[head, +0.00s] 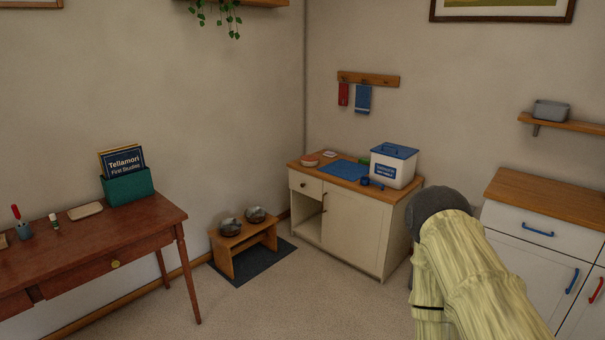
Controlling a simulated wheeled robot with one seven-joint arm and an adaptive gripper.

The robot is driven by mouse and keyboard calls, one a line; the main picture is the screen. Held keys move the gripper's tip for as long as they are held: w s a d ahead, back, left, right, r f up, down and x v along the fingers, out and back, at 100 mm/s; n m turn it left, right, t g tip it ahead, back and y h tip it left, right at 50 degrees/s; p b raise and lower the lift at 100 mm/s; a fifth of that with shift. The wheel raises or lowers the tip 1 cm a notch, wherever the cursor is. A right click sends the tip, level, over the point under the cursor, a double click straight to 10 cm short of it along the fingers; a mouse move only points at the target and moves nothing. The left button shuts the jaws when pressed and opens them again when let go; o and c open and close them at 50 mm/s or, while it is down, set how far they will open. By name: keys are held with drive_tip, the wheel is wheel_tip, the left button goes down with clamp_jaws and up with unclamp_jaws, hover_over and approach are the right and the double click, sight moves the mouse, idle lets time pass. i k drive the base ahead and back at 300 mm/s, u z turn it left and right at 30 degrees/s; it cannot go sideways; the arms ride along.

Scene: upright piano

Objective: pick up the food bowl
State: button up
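Two dark metallic bowls sit side by side on a low wooden stand (243,241) against the left wall, near the corner. The left bowl (230,227) is slightly nearer to me and the right bowl (256,214) is slightly farther back. I cannot tell from here which one is the food bowl, or what is in them. Part of my arm shows at the lower right, well to the right of the stand and nearer to me. My gripper cannot be made out.
A dark mat (262,265) lies under the stand. A brown desk (117,232) stands at left, a cream cabinet (366,228) with a white blue-lidded container (394,168) to the right of the stand. White drawers (530,255) stand at far right. Carpet (300,300) before the stand is clear.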

sight(255, 214)
drive_tip(key=z, duration=0.35)
drive_tip(key=i, duration=3.55)
drive_tip(key=u, duration=1.4)
drive_tip(key=i, duration=0.9)
drive_tip(key=u, duration=0.45)
